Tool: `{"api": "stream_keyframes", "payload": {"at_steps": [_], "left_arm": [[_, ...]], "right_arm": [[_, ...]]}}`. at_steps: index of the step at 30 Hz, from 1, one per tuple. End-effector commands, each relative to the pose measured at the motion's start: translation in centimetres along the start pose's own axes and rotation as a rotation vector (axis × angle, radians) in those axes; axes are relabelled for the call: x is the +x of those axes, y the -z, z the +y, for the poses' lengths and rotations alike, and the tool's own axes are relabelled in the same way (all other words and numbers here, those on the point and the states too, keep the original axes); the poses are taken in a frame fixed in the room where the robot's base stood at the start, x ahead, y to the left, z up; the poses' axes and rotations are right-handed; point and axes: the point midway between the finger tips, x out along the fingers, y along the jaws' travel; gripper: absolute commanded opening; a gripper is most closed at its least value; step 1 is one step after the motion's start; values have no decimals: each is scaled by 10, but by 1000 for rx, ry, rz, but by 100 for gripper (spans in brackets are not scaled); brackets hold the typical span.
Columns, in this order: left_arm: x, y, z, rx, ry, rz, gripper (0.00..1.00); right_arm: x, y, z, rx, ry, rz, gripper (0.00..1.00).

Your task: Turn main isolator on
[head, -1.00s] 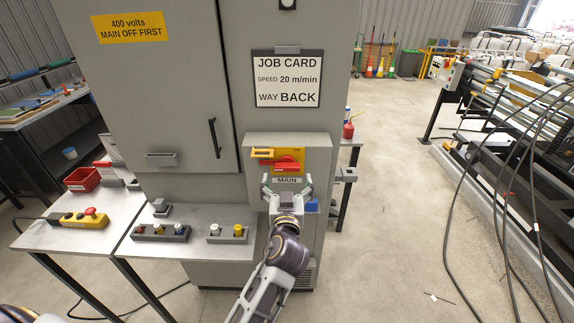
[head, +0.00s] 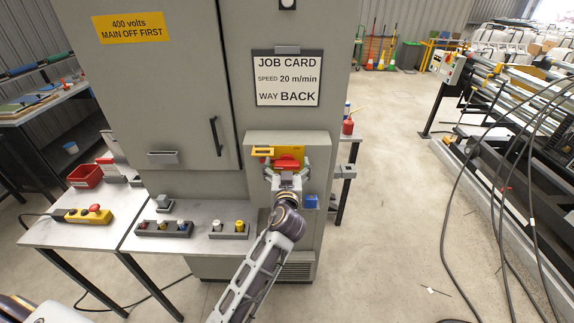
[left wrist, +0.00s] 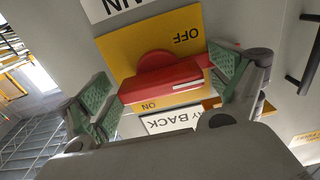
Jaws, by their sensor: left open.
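The main isolator is a yellow plate (head: 292,151) with a red handle (head: 286,162) on the grey cabinet. In the left wrist view the plate (left wrist: 190,28) reads OFF and ON upside down, and the red handle (left wrist: 160,84) lies roughly crosswise between those words. My left gripper (head: 286,170) is open in front of the isolator and partly hides it. In the left wrist view its green pads stand on either side of the handle, the right pad close to the handle's end. I cannot tell whether they touch. My right gripper is not in view.
A job card (head: 287,78) hangs above the isolator. A blue box (head: 311,201) sits just below right of it. A bench (head: 100,222) at left carries a yellow control box (head: 82,215) and button blocks.

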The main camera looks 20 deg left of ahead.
Motion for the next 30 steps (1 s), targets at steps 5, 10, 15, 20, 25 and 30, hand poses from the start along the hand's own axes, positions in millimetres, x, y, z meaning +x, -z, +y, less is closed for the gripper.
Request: {"api": "stream_keyframes", "payload": {"at_steps": [5, 10, 15, 20, 25, 30], "left_arm": [[0, 0, 0, 0, 0, 0, 93], [0, 0, 0, 0, 0, 0, 75], [0, 0, 0, 0, 0, 0, 53], [0, 0, 0, 1, 0, 0, 47], [0, -1, 0, 14, 0, 0, 47], [0, -1, 0, 51, 0, 0, 47]], "right_arm": [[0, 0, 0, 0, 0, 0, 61], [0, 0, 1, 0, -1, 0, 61], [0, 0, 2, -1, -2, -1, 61], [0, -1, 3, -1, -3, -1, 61], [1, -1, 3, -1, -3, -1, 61], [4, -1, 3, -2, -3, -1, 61]]}}
